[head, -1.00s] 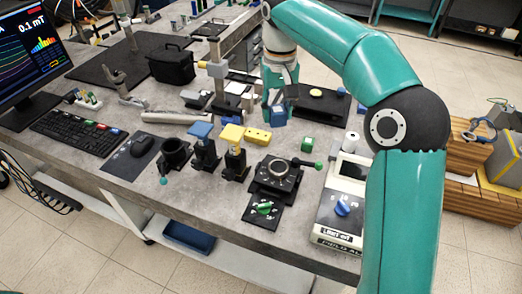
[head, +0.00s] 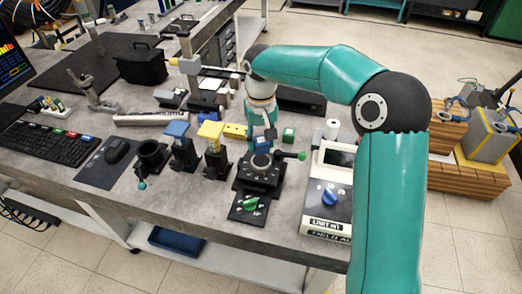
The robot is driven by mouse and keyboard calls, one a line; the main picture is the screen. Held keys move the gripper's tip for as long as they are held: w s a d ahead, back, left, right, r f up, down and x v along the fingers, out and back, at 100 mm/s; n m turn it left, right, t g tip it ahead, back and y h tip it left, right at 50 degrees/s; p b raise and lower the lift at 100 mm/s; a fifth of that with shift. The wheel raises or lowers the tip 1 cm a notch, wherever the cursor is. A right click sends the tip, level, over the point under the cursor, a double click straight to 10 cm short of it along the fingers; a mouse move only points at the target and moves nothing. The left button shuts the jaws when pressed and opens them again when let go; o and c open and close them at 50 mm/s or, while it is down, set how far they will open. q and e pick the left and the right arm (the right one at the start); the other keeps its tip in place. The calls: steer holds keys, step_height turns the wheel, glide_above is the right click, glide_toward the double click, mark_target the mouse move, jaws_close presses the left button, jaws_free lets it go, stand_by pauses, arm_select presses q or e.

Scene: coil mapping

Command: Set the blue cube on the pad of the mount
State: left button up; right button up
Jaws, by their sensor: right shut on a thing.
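The blue cube (head: 262,143) is in my right gripper (head: 262,134), whose fingers point down and are shut on it. The cube is over the back part of a black mount with a round dial-like top (head: 260,169). A small gap or contact between the cube and the mount cannot be told apart at this size. The cube and gripper hide the back of the round top. A green knob (head: 250,203) is on the mount's front plate, and a green-tipped handle (head: 301,155) sticks out to its right. My left gripper is not in view.
A yellow-topped post (head: 210,131) and a blue-topped post (head: 178,129) stand left of the mount. A green cube (head: 288,134) lies close behind right. A white instrument box (head: 328,208) stands at right. A black cup-shaped holder (head: 152,155) is further left.

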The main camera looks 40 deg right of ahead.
mark_target(261, 151)
steer(key=shift+f, duration=2)
steer(key=shift+f, duration=0.15)
steer(key=o, duration=1.2)
steer(key=shift+c, duration=0.2)
step_height(261, 151, up, 12)
steer(key=shift+r+p, duration=0.2)
steer(key=shift+p, duration=0.1)
steer(key=shift+s+f, duration=0.1)
